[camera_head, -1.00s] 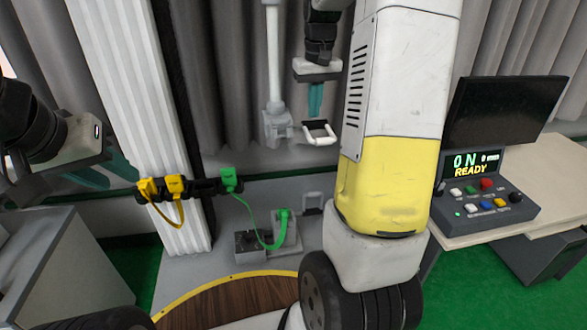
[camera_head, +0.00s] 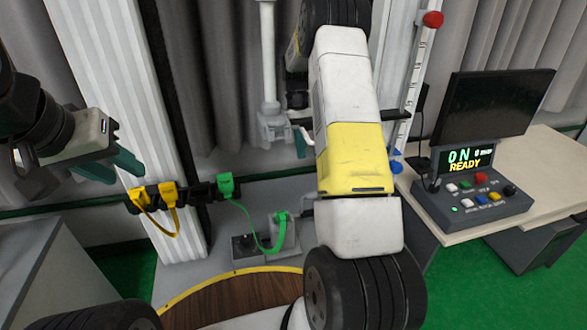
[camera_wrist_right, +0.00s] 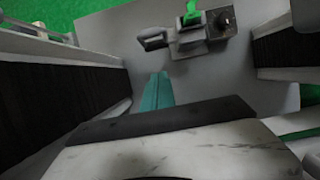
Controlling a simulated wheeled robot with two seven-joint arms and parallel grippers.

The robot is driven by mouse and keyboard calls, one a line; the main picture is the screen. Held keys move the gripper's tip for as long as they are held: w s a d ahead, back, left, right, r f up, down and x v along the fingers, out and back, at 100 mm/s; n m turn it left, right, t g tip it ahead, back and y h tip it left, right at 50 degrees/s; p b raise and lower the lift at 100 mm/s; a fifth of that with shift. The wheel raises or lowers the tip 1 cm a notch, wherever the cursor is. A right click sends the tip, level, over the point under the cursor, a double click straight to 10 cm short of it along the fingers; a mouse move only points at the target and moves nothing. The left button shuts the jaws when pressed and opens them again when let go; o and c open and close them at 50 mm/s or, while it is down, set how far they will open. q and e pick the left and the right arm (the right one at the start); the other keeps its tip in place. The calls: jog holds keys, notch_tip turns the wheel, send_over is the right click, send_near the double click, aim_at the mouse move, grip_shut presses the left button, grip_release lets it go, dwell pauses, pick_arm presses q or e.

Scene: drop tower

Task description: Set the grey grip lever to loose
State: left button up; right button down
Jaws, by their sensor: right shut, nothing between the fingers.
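A grey loop-shaped handle, probably the grey grip lever (camera_wrist_right: 153,39), sticks out of the grey block (camera_wrist_right: 188,46) in the right wrist view. Its setting cannot be read. In the head view the block (camera_head: 279,232) stands on the grey floor plate, and my right arm hides most of the handle. My right gripper (camera_wrist_right: 157,92) is shut and empty, its teal fingers apart from the handle. In the head view its fingers (camera_head: 301,146) show only partly beside my arm. My left gripper (camera_head: 112,167) is open and empty at the left, by the white column.
A grey clamp on a rod (camera_head: 273,124) stands behind. A control box (camera_head: 474,195) and monitor (camera_head: 494,106) are on the right desk.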

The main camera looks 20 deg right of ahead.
jog(key=s+f, duration=0.7)
jog(key=shift+a+f, duration=0.25)
jog(key=shift+f, duration=0.15)
